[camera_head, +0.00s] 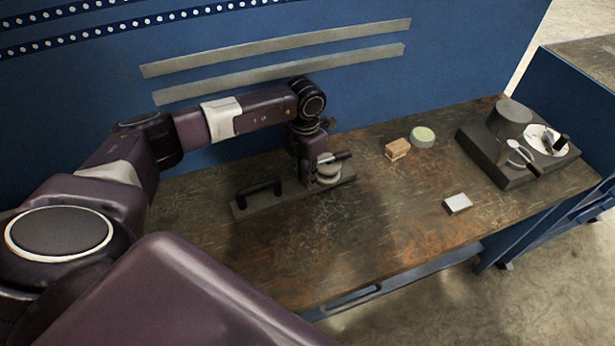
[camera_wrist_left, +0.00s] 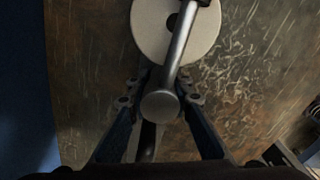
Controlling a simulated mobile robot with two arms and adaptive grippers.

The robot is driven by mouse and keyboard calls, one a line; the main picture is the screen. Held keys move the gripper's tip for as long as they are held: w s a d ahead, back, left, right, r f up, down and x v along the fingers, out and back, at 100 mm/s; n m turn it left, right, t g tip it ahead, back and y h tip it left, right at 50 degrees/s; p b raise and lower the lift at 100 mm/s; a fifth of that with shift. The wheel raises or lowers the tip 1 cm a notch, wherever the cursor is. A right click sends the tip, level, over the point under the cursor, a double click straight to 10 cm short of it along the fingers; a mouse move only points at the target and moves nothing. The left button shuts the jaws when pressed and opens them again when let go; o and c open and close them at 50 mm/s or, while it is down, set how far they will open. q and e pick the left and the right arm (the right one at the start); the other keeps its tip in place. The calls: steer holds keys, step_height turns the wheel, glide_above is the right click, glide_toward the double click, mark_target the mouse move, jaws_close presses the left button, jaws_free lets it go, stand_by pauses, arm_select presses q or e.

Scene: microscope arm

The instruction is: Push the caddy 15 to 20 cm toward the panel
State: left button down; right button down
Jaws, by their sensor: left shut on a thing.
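A flat grey base with a black loop handle, which looks like the caddy (camera_head: 240,208), lies on the worktable near the blue panel (camera_head: 230,40). A pale round stack (camera_head: 328,174) stands at its right end. My left gripper (camera_head: 322,158) is low over that end, pointing down, and partly hides it. In the left wrist view the fingers (camera_wrist_left: 163,108) are closed about the round end of a metal bar (camera_wrist_left: 181,48). The bar lies across a pale disc with a dark centre (camera_wrist_left: 147,30). My right gripper is not in view.
A wooden block (camera_head: 397,149), a pale green-topped round tin (camera_head: 422,137) and a small white box (camera_head: 457,204) stand on the worktable (camera_head: 290,260). A dark stand (camera_head: 485,157) with a cylinder and a white plate is at the right end. The table's front middle is clear.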

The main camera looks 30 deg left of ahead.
arm_select(q)
steer(key=c, duration=1.7)
jaws_free()
steer(key=shift+o, duration=0.2)
step_height(320, 180, up, 12)
steer(key=shift+r, duration=0.1)
